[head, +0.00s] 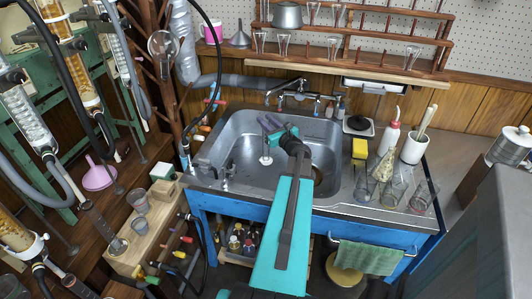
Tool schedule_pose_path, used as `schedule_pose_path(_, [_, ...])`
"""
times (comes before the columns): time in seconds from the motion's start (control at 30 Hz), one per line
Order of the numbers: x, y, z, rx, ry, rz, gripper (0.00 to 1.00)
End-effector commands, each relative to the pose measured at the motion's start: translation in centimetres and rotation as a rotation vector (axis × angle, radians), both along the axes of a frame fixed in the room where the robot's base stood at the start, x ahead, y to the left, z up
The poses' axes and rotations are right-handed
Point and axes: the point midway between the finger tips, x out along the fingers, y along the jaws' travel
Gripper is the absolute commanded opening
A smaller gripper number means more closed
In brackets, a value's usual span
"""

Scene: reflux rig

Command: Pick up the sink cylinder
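My gripper (269,122) is over the left half of the sink basin (232,152), at the end of my teal and dark arm. Its two grey-purple fingers point up and left in the picture. A slim, pale upright thing with a white round foot (266,160), probably the sink cylinder, shows just below the fingers inside the basin. Its upper part is hidden by or merges with the gripper. I cannot tell whether the fingers touch it or are closed on it.
The faucet (292,92) stands behind the basin. Right of it are a yellow sponge (359,148), a white wash bottle (389,138), a white brush cup (414,148) and several glass beakers (393,190). A wooden glassware rack (350,52) hangs above. Tubing and glassware crowd the left.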

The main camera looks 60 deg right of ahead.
Motion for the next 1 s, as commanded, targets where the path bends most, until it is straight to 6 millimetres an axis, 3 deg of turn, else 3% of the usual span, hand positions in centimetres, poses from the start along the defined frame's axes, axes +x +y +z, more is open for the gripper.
schedule_pose_path(0.1, [0.0,0.0,0.0,0.000,0.000,0.000,0.00])
schedule_pose_path(1.0, [-0.1,0.0,1.3,-0.001,-0.002,-0.001,0.00])
